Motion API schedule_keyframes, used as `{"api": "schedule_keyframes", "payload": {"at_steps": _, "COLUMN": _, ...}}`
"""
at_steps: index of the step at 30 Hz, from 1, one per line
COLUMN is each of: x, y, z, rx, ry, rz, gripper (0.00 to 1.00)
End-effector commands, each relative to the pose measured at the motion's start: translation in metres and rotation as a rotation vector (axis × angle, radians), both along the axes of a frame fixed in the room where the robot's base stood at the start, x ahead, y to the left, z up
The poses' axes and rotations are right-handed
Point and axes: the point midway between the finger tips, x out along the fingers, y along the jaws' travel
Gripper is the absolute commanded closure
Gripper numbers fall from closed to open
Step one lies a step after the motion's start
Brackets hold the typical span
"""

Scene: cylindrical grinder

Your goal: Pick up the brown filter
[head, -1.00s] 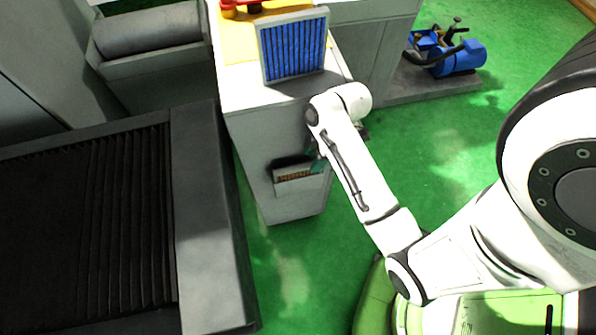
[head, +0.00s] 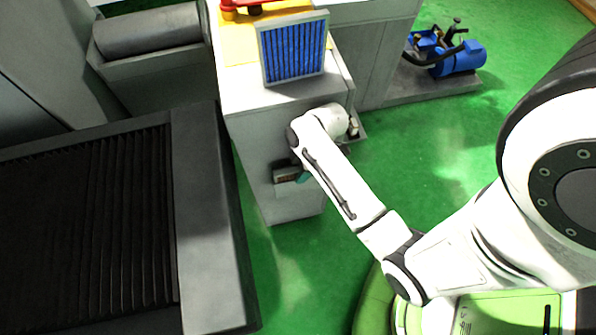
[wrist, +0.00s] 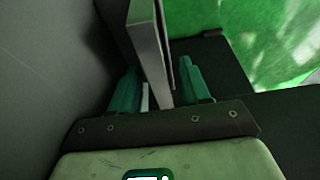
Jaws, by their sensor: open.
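The brown filter (head: 285,179) sits at a dark opening in the side of the grey cabinet. In the head view only its left end shows, with the rest hidden behind my arm; its brown face barely shows. In the wrist view a thin grey-framed panel (wrist: 148,45), seen edge-on and apparently this filter, stands between my teal fingers. My gripper (wrist: 160,75) is open, one finger on each side of the panel. I cannot tell whether either finger touches it. In the head view my gripper is mostly hidden by the arm, with a teal bit showing.
A blue filter (head: 293,50) stands on the cabinet top (head: 240,93). A red item (head: 240,8) lies on a yellow surface behind it. A dark ribbed machine bed (head: 90,225) is at left. A blue motor (head: 458,59) is at back right. Green floor (head: 440,170) is open at right.

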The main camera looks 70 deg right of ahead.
Motion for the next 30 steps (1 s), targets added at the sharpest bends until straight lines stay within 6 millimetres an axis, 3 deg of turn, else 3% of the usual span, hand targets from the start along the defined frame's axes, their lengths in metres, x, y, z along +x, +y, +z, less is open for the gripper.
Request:
{"api": "schedule_keyframes", "payload": {"at_steps": 23, "x": 0.0, "y": -0.0001, "z": -0.0047, "rx": 0.0, "ry": 0.0, "rz": 0.0, "gripper": 0.53}}
{"api": "schedule_keyframes", "payload": {"at_steps": 30, "x": -0.0001, "y": -0.0002, "z": -0.0048, "rx": 0.0, "ry": 0.0, "rz": 0.0, "gripper": 0.76}}
